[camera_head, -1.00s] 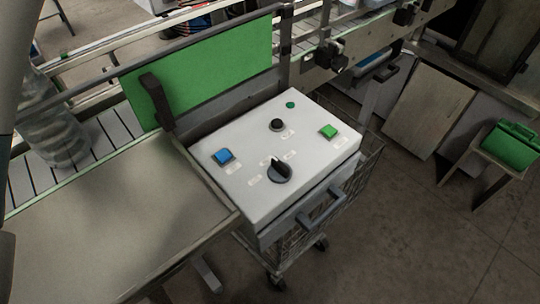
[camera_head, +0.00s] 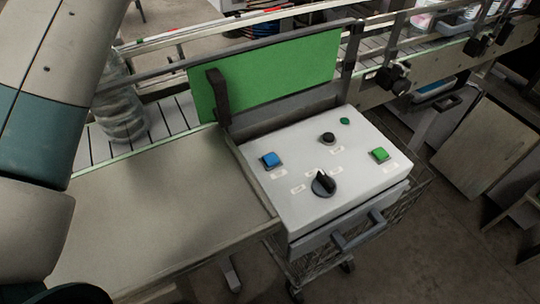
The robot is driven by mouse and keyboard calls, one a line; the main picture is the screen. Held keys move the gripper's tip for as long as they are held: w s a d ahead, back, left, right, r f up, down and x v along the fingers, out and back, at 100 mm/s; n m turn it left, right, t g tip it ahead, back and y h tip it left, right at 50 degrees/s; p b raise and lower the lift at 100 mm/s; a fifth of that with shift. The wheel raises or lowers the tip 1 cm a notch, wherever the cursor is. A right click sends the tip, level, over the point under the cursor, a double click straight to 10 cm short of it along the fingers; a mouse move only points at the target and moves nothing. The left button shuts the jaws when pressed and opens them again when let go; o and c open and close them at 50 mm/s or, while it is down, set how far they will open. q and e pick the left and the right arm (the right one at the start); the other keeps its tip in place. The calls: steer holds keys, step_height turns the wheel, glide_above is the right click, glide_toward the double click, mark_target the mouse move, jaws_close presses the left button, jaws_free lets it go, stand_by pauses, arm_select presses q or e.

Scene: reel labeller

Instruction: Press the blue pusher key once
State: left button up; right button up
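The blue pusher key (camera_head: 271,160) is a square button at the left of the sloping top of a white control box (camera_head: 290,205). Nothing touches or covers it. The same panel carries a green square key (camera_head: 380,155) at the right, a black round knob (camera_head: 327,138), a small green round button (camera_head: 345,121) and a black rotary selector (camera_head: 323,183). My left arm shows at the left edge, but its gripper is outside the frame. My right gripper is not in view.
A flat metal table (camera_head: 170,205) adjoins the box on the left. Behind it run a conveyor (camera_head: 165,120) with a clear bottle (camera_head: 120,105) and an upright green panel (camera_head: 275,75). A black handle (camera_head: 217,97) stands by the panel. Open floor lies at the lower right.

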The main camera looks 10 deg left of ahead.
arm_select(q)
steer(key=shift+c, duration=0.7)
jaws_close()
stand_by(0.9)
